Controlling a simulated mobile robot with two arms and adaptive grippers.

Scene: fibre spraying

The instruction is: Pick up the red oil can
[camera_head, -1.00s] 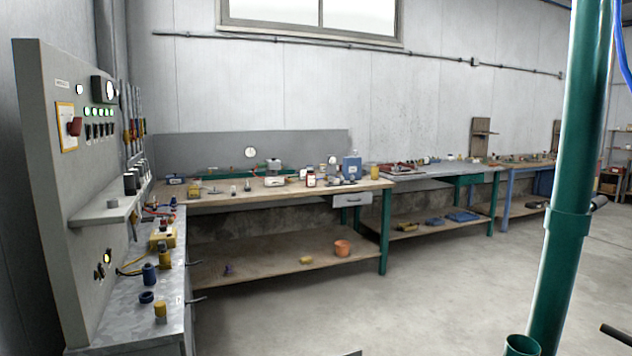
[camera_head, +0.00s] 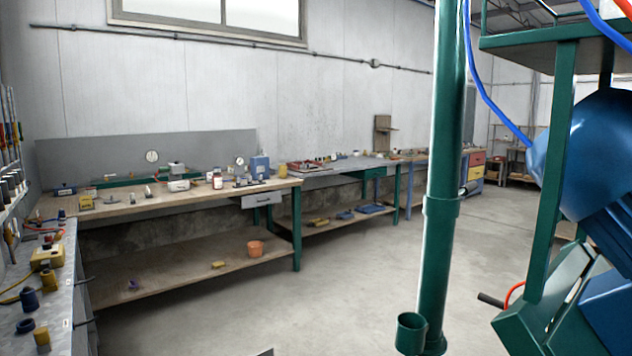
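I cannot make out a red oil can in the head view. A small white bottle with a red label and cap (camera_head: 217,180) stands on the wooden workbench (camera_head: 150,205), but it is too small to identify further. Neither of my grippers is in view.
A green post (camera_head: 445,170) with a small green cup (camera_head: 410,333) at its foot stands at right of centre. A green frame with blue machinery (camera_head: 590,150) fills the right. A metal bench (camera_head: 60,285) is at the left. The concrete floor (camera_head: 330,300) between is clear.

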